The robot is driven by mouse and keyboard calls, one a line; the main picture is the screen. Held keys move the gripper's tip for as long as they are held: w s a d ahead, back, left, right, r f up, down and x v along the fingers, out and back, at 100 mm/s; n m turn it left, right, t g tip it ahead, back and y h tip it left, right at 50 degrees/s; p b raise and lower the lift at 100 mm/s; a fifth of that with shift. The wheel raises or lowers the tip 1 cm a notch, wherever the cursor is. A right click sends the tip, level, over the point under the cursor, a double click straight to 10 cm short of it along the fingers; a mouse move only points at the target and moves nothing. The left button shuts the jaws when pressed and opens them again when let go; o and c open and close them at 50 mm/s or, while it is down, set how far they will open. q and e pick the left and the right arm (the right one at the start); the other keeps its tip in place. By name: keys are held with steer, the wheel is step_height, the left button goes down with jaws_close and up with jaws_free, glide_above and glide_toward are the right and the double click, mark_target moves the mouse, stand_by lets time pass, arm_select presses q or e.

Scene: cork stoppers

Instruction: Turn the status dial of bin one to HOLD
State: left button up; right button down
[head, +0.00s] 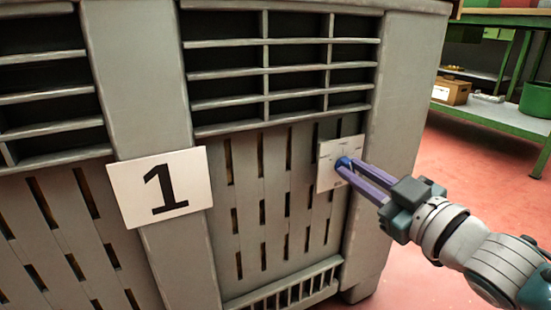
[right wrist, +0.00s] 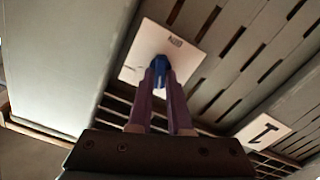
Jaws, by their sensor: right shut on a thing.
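Bin one is the large grey slatted crate (head: 250,170) that fills most of the head view, with a white card (head: 161,187) marked 1 on its front. The white dial plate (head: 329,178) is fixed to the front wall right of the card. The blue dial knob (head: 344,163) sits on it; it also shows in the right wrist view (right wrist: 160,72). My right gripper (head: 350,168) comes from the lower right and its purple fingers are shut on the knob. A small label on the plate shows in the right wrist view, too blurred to read surely. My left gripper is out of view.
A green shelf table (head: 490,112) stands at the back right, with a cardboard box (head: 451,91) and a green tub (head: 536,100) on its lower shelf. The red floor (head: 450,170) between bin and shelf looks clear.

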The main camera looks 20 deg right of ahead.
steer(key=n, duration=0.7)
steer(key=shift+a+f, duration=0.1)
steer(key=shift+n, duration=0.3)
stand_by(0.3)
steer(key=c, duration=0.8)
jaws_free()
steer(key=shift+c, duration=0.2)
steer(key=shift+s+p, duration=0.1)
steer(key=shift+p, duration=0.2)
